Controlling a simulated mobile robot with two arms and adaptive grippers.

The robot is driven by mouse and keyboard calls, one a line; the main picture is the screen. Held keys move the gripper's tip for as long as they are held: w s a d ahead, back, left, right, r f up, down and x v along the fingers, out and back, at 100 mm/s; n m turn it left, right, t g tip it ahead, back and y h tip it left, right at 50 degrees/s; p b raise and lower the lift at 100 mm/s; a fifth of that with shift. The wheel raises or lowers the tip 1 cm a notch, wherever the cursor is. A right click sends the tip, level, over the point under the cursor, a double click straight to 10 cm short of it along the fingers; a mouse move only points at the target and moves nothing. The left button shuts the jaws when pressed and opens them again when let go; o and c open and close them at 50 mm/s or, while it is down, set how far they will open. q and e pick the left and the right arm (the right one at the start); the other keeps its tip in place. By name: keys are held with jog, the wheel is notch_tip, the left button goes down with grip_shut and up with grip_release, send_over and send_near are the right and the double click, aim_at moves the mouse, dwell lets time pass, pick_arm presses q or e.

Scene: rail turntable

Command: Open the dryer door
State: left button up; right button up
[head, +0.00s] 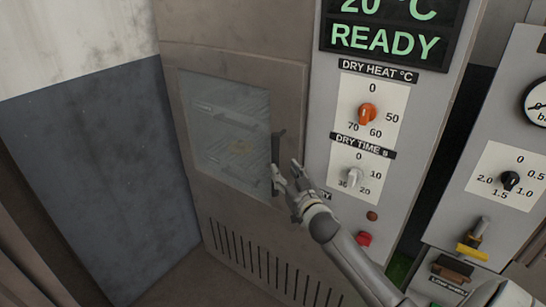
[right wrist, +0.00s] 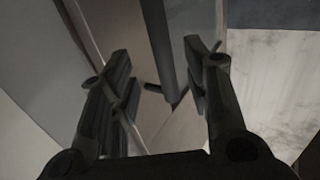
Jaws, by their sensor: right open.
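The dryer door (head: 190,130) is a brown-grey panel with a glass window (head: 225,125), and it looks shut. Wire racks show dimly behind the glass. A dark vertical bar handle (head: 275,150) is on the door's right side. My right gripper (head: 287,175) is at the lower part of the handle, with its jaws open. In the right wrist view the handle (right wrist: 160,50) runs between the two open fingers (right wrist: 160,95). I cannot tell whether a finger touches it. My left gripper is not in view.
Right of the door is a control panel with a READY display (head: 385,40), an orange heat knob (head: 368,114), a white time knob (head: 354,177) and a red button (head: 364,239). A grey-and-white wall (head: 90,150) stands close on the left. Vent slots (head: 270,270) are below the door window.

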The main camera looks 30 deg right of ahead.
aim_at(277, 161)
jog(key=w, duration=0.2)
jog(key=w+d, duration=0.1)
jog(key=w, duration=0.2)
jog(key=w+p, duration=0.1)
jog(key=w, duration=0.2)
jog(key=shift+d, duration=0.2)
grip_shut()
